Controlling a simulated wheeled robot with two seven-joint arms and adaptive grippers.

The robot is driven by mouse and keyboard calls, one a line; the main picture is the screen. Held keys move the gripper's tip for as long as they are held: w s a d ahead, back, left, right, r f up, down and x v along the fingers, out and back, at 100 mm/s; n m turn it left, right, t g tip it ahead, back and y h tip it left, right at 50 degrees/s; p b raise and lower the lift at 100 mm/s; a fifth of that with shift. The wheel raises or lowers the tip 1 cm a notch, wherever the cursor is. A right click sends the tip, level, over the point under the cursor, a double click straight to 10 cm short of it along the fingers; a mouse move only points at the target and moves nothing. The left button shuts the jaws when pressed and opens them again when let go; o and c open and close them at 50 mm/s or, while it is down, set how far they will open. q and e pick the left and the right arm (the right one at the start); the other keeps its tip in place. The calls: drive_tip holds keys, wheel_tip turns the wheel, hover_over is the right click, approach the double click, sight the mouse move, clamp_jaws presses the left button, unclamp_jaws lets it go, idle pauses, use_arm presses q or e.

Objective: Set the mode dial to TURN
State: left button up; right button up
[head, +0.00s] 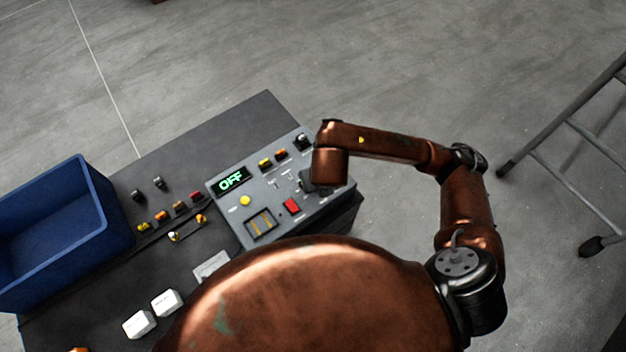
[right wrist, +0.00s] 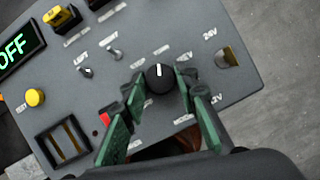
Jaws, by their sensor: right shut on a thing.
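The mode dial is a round black knob (right wrist: 160,78) with a white pointer line, on the grey control panel (head: 232,211). In the right wrist view its pointer aims at the top of the picture; the small labels around it are too blurred to read surely. My right gripper (right wrist: 160,86) has its green fingers on either side of the dial, shut on it. In the head view my right wrist hides the dial. The panel display (head: 233,180) reads OFF in green. My left gripper is not in view.
A blue bin (head: 110,205), small coloured parts and white blocks (head: 139,324) are on the dark table. A metal frame (head: 570,125) stands at right.

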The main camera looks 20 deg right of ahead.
drive_tip(key=o, duration=1.2)
drive_tip(key=shift+w, duration=0.1)
drive_tip(key=shift+c, duration=0.2)
drive_tip(key=v, duration=1.2)
